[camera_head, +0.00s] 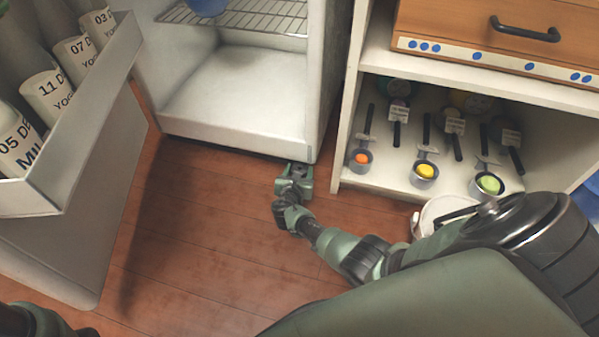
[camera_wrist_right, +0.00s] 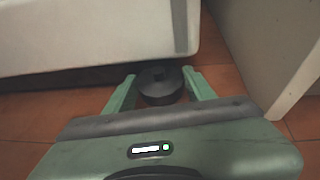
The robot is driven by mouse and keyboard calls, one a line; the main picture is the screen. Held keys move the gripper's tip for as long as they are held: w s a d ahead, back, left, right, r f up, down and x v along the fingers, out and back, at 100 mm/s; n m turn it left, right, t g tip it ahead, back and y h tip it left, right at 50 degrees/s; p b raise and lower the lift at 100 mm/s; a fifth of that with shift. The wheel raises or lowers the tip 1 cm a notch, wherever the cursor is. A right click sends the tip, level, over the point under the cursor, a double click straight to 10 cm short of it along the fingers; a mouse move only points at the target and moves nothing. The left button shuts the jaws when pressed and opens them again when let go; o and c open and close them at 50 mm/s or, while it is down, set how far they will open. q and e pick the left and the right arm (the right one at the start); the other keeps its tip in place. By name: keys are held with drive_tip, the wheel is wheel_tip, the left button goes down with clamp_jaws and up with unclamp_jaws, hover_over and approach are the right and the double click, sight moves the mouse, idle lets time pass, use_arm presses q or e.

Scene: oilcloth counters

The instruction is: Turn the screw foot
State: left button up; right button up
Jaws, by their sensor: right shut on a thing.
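The screw foot (camera_wrist_right: 160,86) is a dark round disc under the front corner of the white fridge (camera_head: 235,125), close to the floor. In the right wrist view it sits between the two green fingers of my right gripper (camera_wrist_right: 160,90), which is shut on it. In the head view my right gripper (camera_head: 295,172) is low at the fridge's bottom right corner and hides the foot. The fridge's lower edge (camera_wrist_right: 90,50) is just above and behind the foot in the wrist view. Part of my left arm shows at the bottom left; its gripper is not in view.
The open fridge door (camera_head: 75,130) with several bottles stands at the left. A white shelf unit (camera_head: 350,160) with several measuring scoops is right of the fridge, across a narrow gap. A white lidded container (camera_head: 430,215) is by my right arm. The wooden floor (camera_head: 190,240) in front is clear.

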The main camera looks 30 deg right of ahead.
drive_tip(key=shift+w+a+f+m+g+h+b, duration=0.15)
drive_tip(key=shift+f+m+g+h+b, duration=0.1)
drive_tip(key=shift+m+g+h+b, duration=0.45)
drive_tip(key=m+g+h+b, duration=0.1)
drive_tip(key=m+g+b, duration=0.1)
drive_tip(key=m+b, duration=0.1)
drive_tip(key=shift+w+a+g+h+b, duration=0.1)
drive_tip(key=shift+g+h+b, duration=0.2)
drive_tip(key=shift+g+b, duration=0.1)
drive_tip(key=shift+r+m+g+h+b, duration=0.2)
drive_tip(key=shift+m+g+h+b, duration=0.1)
drive_tip(key=shift+m+g+b, duration=0.7)
drive_tip(key=o, duration=1.4)
drive_tip(key=p+v, duration=0.4)
drive_tip(key=v, duration=0.3)
drive_tip(key=shift+a+r, duration=0.1)
drive_tip(key=shift+a, duration=0.25)
